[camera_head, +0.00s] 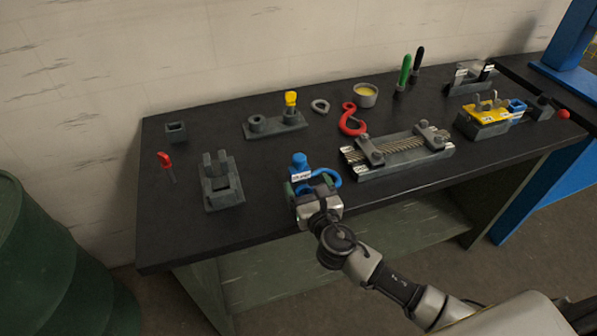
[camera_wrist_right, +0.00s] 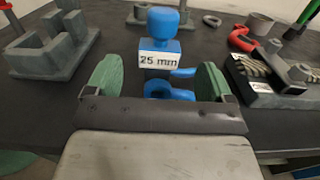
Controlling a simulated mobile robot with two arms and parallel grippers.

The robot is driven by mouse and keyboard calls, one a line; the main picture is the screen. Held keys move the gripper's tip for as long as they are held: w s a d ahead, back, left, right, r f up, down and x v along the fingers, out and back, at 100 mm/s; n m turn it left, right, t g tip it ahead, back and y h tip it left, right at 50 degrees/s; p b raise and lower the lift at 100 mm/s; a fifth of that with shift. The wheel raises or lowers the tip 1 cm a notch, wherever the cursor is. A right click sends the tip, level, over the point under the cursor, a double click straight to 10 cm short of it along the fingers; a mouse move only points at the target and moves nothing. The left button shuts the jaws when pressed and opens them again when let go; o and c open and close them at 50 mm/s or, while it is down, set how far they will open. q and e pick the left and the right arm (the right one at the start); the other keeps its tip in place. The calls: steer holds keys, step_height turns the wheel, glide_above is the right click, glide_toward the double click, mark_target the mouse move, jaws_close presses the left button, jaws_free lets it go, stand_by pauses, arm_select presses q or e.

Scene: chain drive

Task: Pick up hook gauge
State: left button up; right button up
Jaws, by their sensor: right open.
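A blue gauge (camera_head: 299,160) with a round knob and a white label stands near the table's front edge. In the right wrist view the gauge (camera_wrist_right: 163,20) shows a "25 mm" label. A curved blue hook part (camera_head: 332,176) lies beside it; in the right wrist view this part (camera_wrist_right: 168,90) shows low between the fingers. Whether it joins the gauge I cannot tell. My right gripper (camera_head: 307,186) is open at the gauge, its green-padded fingers (camera_wrist_right: 158,82) to either side of the blue parts, with no clear grip. My left gripper is out of view.
A grey fixture (camera_head: 222,190) stands to the left and a chain fixture (camera_head: 400,152) to the right, both close by. A red hook (camera_head: 351,122) lies behind. The dark table (camera_head: 180,235) is clear at the front left.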

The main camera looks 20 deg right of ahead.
mark_target(301, 174)
steer(key=w, duration=0.5)
steer(key=shift+w+a+p, duration=0.1)
steer(key=shift+w+p, duration=0.25)
steer(key=shift+w, duration=0.05)
steer(key=shift+s, duration=0.1)
steer(key=shift+c, duration=0.2)
steer(key=shift+c, duration=1.1)
steer(key=c, duration=1)
